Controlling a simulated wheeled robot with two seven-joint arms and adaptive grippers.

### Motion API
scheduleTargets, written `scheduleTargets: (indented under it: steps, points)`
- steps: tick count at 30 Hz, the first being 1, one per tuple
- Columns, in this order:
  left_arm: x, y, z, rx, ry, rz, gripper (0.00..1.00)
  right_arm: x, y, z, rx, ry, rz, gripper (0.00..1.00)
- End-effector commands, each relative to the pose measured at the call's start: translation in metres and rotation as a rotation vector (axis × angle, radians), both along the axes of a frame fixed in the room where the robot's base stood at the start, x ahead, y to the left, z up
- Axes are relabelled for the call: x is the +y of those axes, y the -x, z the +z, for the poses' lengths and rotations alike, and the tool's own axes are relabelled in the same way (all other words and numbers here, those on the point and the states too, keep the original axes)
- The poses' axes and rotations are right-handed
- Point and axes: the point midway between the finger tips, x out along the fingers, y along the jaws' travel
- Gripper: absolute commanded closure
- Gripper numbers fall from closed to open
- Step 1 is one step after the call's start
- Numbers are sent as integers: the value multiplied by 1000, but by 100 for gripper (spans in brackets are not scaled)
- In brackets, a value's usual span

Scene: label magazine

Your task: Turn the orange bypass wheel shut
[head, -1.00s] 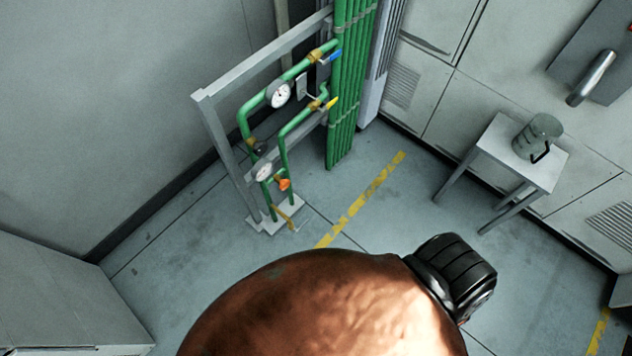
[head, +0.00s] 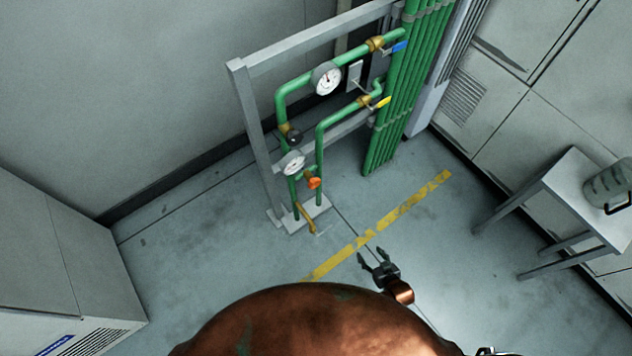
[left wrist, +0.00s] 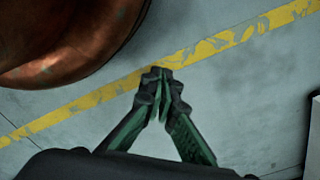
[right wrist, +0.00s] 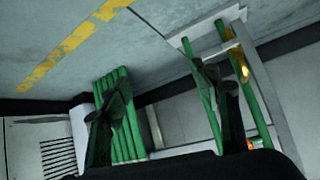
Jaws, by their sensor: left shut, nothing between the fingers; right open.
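The orange bypass wheel (head: 314,183) sits low on the green pipework in the head view. A small orange part of it shows near the lower edge of the right wrist view (right wrist: 250,144), partly hidden. My right gripper (head: 372,260) is open and empty, in front of the pipe stand to the lower right of the wheel, apart from it. Its spread fingers also show in the right wrist view (right wrist: 163,82), with pipes behind them. My left gripper (left wrist: 159,80) is shut and empty above the floor in the left wrist view; I cannot make it out in the head view.
The grey frame (head: 250,140) carries gauges (head: 326,79) and valves with a blue (head: 398,47) and a yellow lever (head: 383,102). A table (head: 560,205) with a jug (head: 608,186) stands at right. A yellow line (head: 400,215) crosses clear floor.

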Motion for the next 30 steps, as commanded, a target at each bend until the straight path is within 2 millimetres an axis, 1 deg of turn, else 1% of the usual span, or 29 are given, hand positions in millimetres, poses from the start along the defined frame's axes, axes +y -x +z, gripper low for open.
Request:
scheduleTargets:
  steps: [1,2,3,5,6,9,12,15,19,23,26,30]
  points:
    - [-3,-6,0,7,5,5,100,20,-34,2,-68,-39,25,43]
    - [-5,-11,7,10,7,7,100,32,-53,12,-111,-65,40,43]
    - [-7,-18,17,12,10,11,100,49,-77,26,-167,-102,57,43]
    - [-9,-25,34,19,15,15,100,74,-108,48,-246,-156,85,43]
    - [-10,-28,46,24,17,18,100,91,-125,63,-295,-194,103,43]
    - [-11,-34,75,34,23,26,100,127,-156,98,-396,-283,146,43]
    - [-12,-36,101,41,27,32,100,155,-175,128,-471,-358,179,43]
    - [-12,-37,121,47,30,35,100,174,-185,150,-520,-412,202,43]
    - [-12,-37,135,47,32,37,100,186,-191,166,-551,-447,216,43]
    - [-15,-41,138,32,41,35,100,194,-200,169,-558,-454,218,43]
    - [-19,-46,136,10,54,33,100,203,-213,169,-558,-455,218,43]
    - [-29,-60,119,-42,81,26,100,215,-230,167,-555,-453,217,43]
